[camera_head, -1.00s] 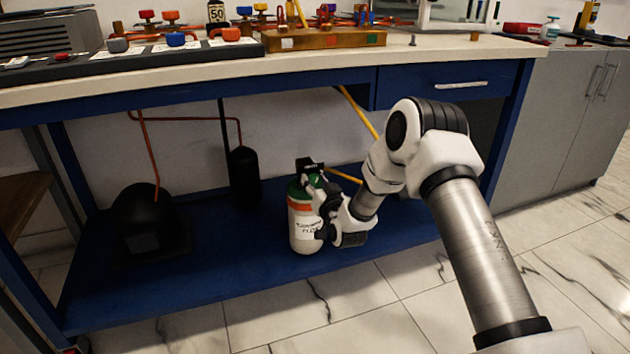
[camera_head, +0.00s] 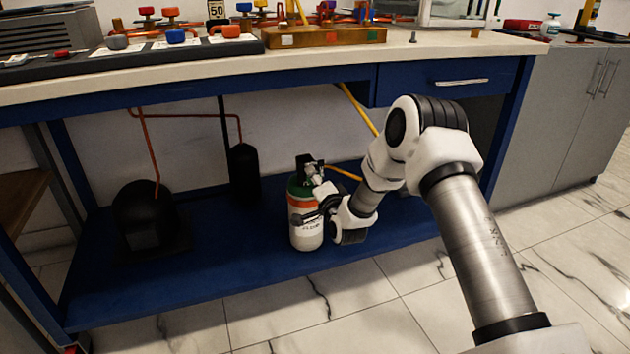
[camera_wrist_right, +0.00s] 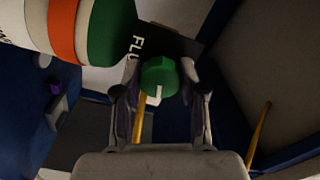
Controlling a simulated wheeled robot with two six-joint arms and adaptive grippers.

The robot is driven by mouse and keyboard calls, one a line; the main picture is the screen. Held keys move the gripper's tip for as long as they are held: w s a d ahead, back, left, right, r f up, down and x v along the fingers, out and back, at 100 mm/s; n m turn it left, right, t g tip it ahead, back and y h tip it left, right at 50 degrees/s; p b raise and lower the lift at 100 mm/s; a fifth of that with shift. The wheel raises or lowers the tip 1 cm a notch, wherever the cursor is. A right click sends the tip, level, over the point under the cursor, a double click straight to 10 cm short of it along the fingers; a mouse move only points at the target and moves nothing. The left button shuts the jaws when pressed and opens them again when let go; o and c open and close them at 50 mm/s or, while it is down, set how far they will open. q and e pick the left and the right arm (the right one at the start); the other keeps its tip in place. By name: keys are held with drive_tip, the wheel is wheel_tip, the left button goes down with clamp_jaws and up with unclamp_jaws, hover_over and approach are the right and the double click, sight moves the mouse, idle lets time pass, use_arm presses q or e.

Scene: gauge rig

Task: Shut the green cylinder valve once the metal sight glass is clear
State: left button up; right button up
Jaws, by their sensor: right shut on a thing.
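The gas cylinder (camera_head: 306,238) stands on the blue lower shelf under the bench. It is white with an orange band and a green shoulder, and a black part sits on top. In the right wrist view the cylinder (camera_wrist_right: 62,28) lies at the upper left. The green valve knob (camera_wrist_right: 158,77) sits between the fingers of my right gripper (camera_wrist_right: 160,92), which is shut on it. In the head view my right gripper (camera_head: 318,198) is in front of the cylinder's upper part and hides some of it. I cannot make out the metal sight glass. My left gripper is not in view.
The blue shelf (camera_head: 215,282) also carries a dark rounded vessel (camera_head: 143,212) and a slim black cylinder (camera_head: 243,172). A yellow pipe (camera_head: 358,108) runs down behind my arm. Coloured valves and a wooden block (camera_head: 325,38) are on the bench top.

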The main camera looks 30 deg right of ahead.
drive_tip(key=shift+r+m, duration=0.1)
drive_tip(key=shift+m, duration=1.2)
drive_tip(key=o, duration=1.1)
drive_tip(key=shift+w, duration=0.1)
drive_tip(key=shift+o, duration=0.2)
drive_tip(key=v, duration=1.2)
drive_tip(key=shift+d, duration=0.1)
